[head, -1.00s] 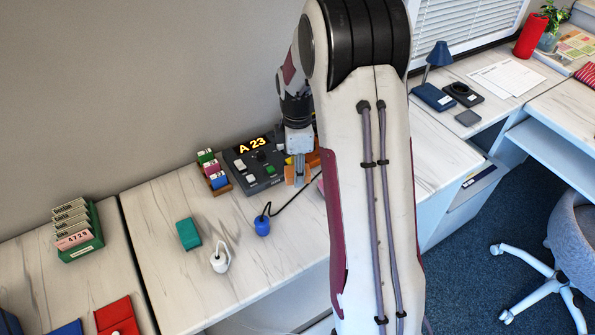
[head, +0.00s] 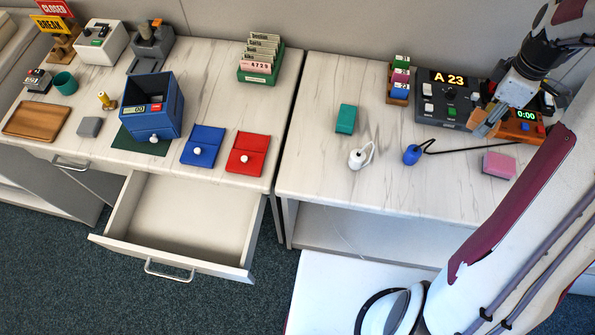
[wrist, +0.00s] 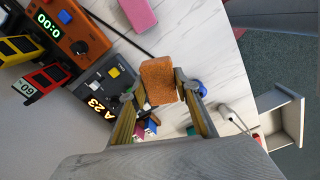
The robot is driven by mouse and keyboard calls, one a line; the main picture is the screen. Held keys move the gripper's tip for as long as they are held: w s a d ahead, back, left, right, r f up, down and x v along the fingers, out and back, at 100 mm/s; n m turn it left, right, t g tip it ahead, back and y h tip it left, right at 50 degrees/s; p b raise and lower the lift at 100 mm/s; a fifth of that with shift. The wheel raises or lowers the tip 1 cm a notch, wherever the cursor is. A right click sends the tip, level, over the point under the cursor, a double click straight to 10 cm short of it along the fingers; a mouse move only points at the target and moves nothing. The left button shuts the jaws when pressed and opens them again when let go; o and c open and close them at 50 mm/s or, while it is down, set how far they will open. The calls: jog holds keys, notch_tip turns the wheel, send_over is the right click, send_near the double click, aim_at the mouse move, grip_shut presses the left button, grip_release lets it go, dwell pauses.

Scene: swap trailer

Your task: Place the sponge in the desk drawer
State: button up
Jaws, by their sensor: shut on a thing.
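An orange-brown block that looks like the sponge (wrist: 158,80) is held between the fingers of my gripper (wrist: 163,98) in the wrist view. In the head view my gripper (head: 485,128) is above the right desk, beside the orange timer box; the sponge is mostly hidden there. The desk drawer (head: 250,268) under the left desk is pulled open, looks empty, and has a metal handle at its front. It also shows in the wrist view (wrist: 289,98), at the far right.
A control panel (head: 449,112) reading A 23, the timer box (head: 524,133), a pink block (head: 499,165), a blue bulb-shaped item (head: 411,154), a white one (head: 356,159) and a teal block (head: 345,119) are on the right desk. Blue and red pouches (head: 248,154) lie above the drawer.

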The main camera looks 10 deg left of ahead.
jog(key=shift+r, duration=0.8)
jog(key=a+n, duration=1.1)
jog(key=a, duration=2.9)
jog(key=s+a+n, duration=1.2)
jog(key=s+a, duration=1.6)
jog(key=s, duration=0.3)
notch_tip(320, 180, down, 22)
jog(key=shift+w+r, duration=0.15)
